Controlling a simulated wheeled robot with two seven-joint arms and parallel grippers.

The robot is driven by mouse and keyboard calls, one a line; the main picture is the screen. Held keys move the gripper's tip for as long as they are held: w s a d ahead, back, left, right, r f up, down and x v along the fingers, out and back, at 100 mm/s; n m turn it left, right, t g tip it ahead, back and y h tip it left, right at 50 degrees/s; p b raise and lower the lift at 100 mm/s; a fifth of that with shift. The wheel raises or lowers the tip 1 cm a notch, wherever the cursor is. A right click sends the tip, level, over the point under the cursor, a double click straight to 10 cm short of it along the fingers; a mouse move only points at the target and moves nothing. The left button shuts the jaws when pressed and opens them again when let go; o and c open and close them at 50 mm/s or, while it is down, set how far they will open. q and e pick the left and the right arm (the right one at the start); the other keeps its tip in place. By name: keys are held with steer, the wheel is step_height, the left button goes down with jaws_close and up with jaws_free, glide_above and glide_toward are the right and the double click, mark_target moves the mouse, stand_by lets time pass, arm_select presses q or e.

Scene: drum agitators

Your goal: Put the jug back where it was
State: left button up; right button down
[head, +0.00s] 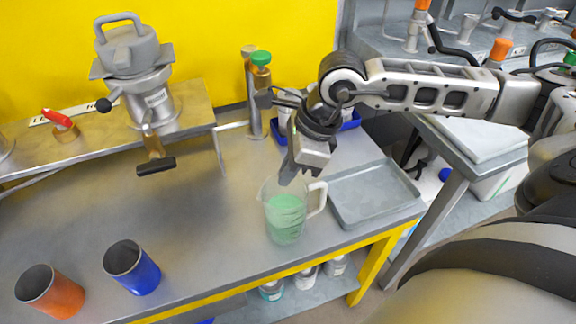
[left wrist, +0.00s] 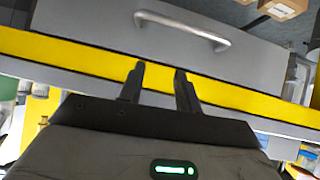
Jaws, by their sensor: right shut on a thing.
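The clear jug (head: 285,228) holds green liquid and is upright at the front of the bench, left of the grey tray, in the head view. Its handle points right. My right gripper (head: 298,178) comes down over the jug from above and is shut on it near the rim and handle; the exact contact is hard to see. I cannot tell whether the jug's base touches the bench. My left gripper (left wrist: 158,72) shows only in the left wrist view. Its two fingers are apart with nothing between them, in front of a yellow edge and a grey drawer front.
The empty grey tray (head: 350,211) lies close right of the jug. A blue cup (head: 143,277) and an orange cup (head: 60,297) stand front left. A metal vessel (head: 155,105) sits on the raised shelf (head: 195,104). A green-capped post stands behind the jug. The bench middle is clear.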

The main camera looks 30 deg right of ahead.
arm_select(q)
steer(key=shift+w, duration=0.1)
arm_select(e)
steer(key=shift+f+b, duration=0.2)
steer(key=shift+b, duration=0.1)
steer(key=c, duration=1.6)
jaws_free()
arm_select(q)
steer(key=shift+w+r, duration=0.1)
steer(key=shift+r, duration=0.05)
arm_select(e)
steer(key=shift+r, duration=0.1)
arm_select(q)
steer(key=shift+r, duration=0.1)
arm_select(e)
steer(key=shift+r+p, duration=0.35)
steer(key=shift+p, duration=0.1)
arm_select(q)
steer(key=shift+b, duration=0.3)
arm_select(e)
steer(key=v, duration=1.1)
steer(key=shift+s+r, duration=0.1)
steer(key=shift+r, duration=0.2)
